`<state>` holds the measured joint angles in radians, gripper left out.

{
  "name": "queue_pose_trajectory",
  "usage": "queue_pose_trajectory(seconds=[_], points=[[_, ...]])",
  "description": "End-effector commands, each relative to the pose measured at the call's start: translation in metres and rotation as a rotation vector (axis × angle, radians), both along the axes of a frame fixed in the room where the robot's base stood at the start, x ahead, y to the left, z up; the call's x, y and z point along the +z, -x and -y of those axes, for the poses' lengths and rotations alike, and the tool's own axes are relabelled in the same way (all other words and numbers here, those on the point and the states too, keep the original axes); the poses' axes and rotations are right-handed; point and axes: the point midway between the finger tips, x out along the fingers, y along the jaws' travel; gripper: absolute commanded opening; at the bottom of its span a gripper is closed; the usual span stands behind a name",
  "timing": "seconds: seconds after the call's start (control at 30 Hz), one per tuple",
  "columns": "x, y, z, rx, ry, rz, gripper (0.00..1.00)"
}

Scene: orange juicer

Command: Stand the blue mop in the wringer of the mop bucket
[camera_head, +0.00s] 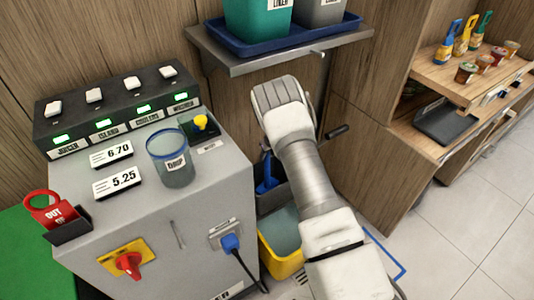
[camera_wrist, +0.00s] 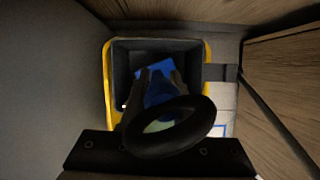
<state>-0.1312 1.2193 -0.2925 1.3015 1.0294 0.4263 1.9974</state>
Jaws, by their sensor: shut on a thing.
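The blue mop (camera_wrist: 155,68) shows in the wrist view as a blue patch inside the dark grey wringer (camera_wrist: 122,72). My gripper (camera_wrist: 159,84) is shut on the mop's blue shaft, above the wringer; a dark ring partly covers the grip. The yellow mop bucket (camera_head: 283,262) stands on the floor right of the grey cabinet in the head view, with the wringer (camera_head: 296,195) at its back. Blue of the mop (camera_head: 267,176) shows at the wringer, left of my arm. My arm hides the gripper there. Whether the mop head touches the wringer bottom cannot be told.
The grey cabinet (camera_head: 210,185) stands close on the left, with a blue plug and cable (camera_head: 231,243). A metal shelf (camera_head: 290,58) with bins hangs above. Wooden shelving (camera_head: 385,150) closes the right side. Open tiled floor (camera_head: 455,235) lies at the front right.

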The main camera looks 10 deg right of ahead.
Motion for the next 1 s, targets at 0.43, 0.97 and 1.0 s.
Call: queue_pose_trajectory(seconds=[0.43, 0.97, 1.0], points=[[-0.011, -0.001, 0.000, 0.000, 0.000, 0.003, 0.00], [-0.018, -0.001, 0.000, 0.000, 0.000, 0.003, 0.00], [-0.019, -0.001, 0.000, 0.000, 0.000, 0.003, 0.00]])
